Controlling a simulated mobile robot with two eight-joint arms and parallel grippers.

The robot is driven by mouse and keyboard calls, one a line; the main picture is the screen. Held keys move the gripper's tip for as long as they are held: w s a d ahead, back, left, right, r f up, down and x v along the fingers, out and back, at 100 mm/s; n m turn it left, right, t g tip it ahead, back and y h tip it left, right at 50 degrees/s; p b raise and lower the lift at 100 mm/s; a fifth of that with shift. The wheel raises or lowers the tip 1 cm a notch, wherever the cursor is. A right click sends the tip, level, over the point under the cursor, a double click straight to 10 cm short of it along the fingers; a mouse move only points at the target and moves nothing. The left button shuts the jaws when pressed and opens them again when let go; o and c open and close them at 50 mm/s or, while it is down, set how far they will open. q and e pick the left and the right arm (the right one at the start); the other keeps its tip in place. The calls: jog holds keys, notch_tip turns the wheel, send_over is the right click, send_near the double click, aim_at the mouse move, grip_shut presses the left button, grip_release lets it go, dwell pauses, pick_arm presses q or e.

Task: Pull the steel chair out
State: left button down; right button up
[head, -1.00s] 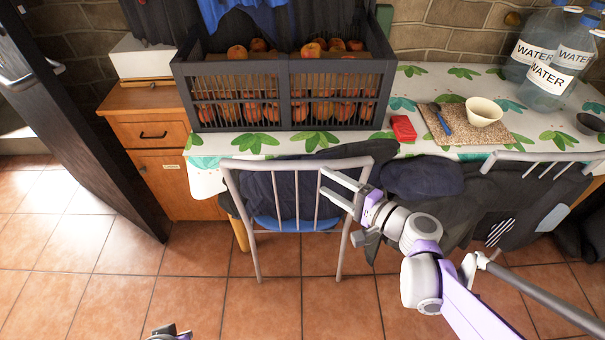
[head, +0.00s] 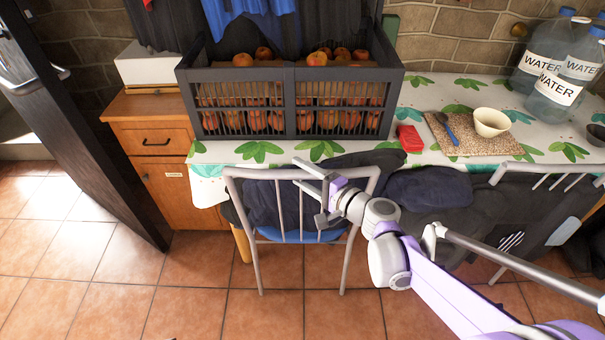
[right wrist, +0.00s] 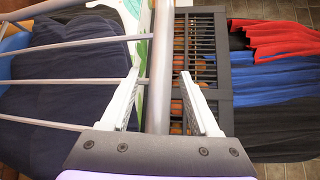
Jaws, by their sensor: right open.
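The steel chair (head: 280,212) stands at the table's front edge, its grey slatted back toward me and its blue seat partly under the table. Dark cloth shows behind its slats. My right gripper (head: 295,171) is open at the chair's top rail. In the right wrist view, the grey top rail (right wrist: 161,70) runs between the two spread fingers of my right gripper (right wrist: 163,88), with a gap visible on each side. The slats branch off to the left there. My left gripper is not visible in the head view.
The table (head: 444,172) carries a dark crate (head: 291,136) of fruit, a red box (head: 409,138), a cream bowl (head: 491,122) and water bottles (head: 553,90). A second chair (head: 545,168) stands at right. The tiled floor (head: 190,290) before the chair is clear.

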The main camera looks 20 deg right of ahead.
grip_shut()
dwell(1.3)
